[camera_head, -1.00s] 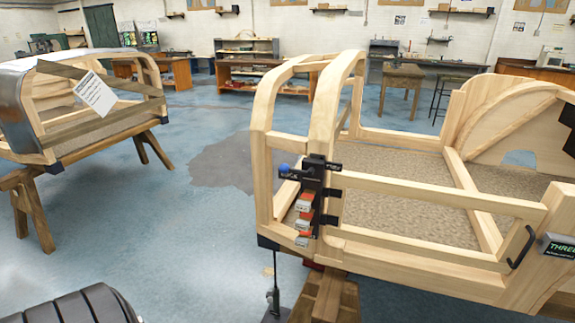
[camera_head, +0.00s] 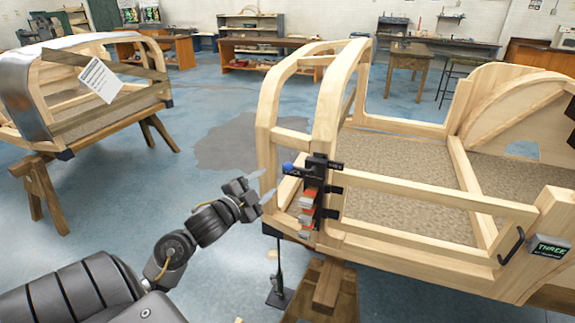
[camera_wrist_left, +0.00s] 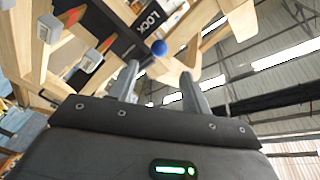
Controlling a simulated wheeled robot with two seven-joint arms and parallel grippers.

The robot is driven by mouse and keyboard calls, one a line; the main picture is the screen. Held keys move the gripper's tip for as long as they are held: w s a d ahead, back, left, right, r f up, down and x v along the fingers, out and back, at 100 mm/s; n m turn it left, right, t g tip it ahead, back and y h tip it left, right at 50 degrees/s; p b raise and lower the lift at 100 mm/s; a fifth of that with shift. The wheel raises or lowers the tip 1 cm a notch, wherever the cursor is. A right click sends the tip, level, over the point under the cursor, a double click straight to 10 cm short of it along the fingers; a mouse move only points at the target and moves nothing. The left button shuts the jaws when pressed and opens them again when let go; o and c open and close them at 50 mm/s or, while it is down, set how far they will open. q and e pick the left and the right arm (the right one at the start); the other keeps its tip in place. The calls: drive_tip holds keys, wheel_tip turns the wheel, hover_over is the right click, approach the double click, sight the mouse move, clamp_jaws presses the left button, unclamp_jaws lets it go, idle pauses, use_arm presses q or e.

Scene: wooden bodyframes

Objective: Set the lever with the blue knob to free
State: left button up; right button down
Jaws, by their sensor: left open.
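The blue knob (camera_head: 288,167) sits at the left end of a lever on a black latch plate (camera_head: 317,168), fixed to the front post of the wooden frame. The knob is on the left side of the plate; a small label, too small to read with certainty, is at the plate's right. In the left wrist view the knob (camera_wrist_left: 158,47) lies just beyond my fingertips, beside a plate marked LOCK (camera_wrist_left: 152,17). My left gripper (camera_head: 262,186) is open and empty, left of and slightly below the knob, apart from it. My right gripper is out of view.
Orange-and-grey blocks (camera_head: 308,200) run down the post below the lever. The wooden bodyframe (camera_head: 420,190) stands on a trestle (camera_head: 325,288), with a THREE sign (camera_head: 549,248) at its right. Another frame (camera_head: 92,120) stands at left. Floor between them is clear.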

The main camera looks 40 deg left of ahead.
sight(285, 169)
use_arm(q)
drive_tip(key=w, duration=0.3)
drive_tip(key=w+p, duration=0.1)
drive_tip(key=w, duration=0.2)
drive_tip(key=w+p, duration=0.1)
drive_tip(key=w, duration=0.2)
drive_tip(key=shift+w+a, duration=0.2)
drive_tip(key=shift+a, duration=0.1)
drive_tip(key=shift+w+f, duration=0.1)
drive_tip(key=shift+w, duration=0.65)
clamp_jaws()
